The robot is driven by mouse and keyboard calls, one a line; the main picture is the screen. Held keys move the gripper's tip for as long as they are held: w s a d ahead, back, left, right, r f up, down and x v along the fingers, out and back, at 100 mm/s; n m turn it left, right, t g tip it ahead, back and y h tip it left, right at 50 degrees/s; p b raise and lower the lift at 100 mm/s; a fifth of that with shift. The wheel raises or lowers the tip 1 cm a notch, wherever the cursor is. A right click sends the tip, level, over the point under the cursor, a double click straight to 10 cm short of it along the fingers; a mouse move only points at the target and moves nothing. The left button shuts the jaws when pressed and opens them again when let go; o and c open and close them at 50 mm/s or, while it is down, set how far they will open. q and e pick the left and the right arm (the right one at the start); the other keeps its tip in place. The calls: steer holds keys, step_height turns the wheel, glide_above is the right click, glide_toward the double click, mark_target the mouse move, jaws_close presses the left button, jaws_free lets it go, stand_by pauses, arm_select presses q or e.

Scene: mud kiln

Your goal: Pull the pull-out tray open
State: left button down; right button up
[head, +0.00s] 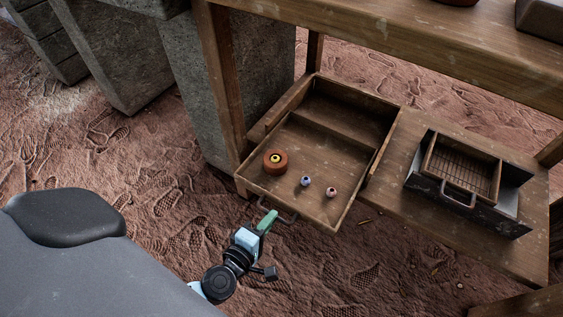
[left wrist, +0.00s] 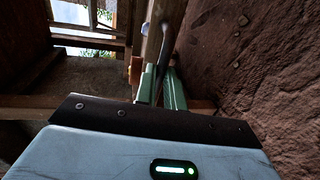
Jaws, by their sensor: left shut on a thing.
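The wooden pull-out tray (head: 297,186) stands out from the low shelf of the wooden table in the head view. It holds an orange-brown round piece (head: 276,161) and two small beads, one bluish (head: 306,181) and one pinkish (head: 331,192). A dark bar handle (head: 284,216) is on its front. My left gripper (head: 268,218) is at this handle with its green fingers shut on it. In the left wrist view the green fingers (left wrist: 160,88) close around the dark handle bar (left wrist: 163,55). My right gripper is not in view.
A dark box with a wire-mesh drawer (head: 462,170) sits on the low shelf (head: 400,215) to the right. A table leg (head: 222,75) and stone blocks (head: 185,85) stand left of the tray. The reddish ground (head: 330,275) in front is clear.

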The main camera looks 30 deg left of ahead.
arm_select(q)
steer(key=f+v, duration=0.1)
steer(key=v, duration=0.6)
steer(key=shift+s+f, duration=0.25)
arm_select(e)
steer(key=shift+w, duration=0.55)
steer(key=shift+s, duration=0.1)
arm_select(q)
steer(key=c, duration=1.5)
jaws_free()
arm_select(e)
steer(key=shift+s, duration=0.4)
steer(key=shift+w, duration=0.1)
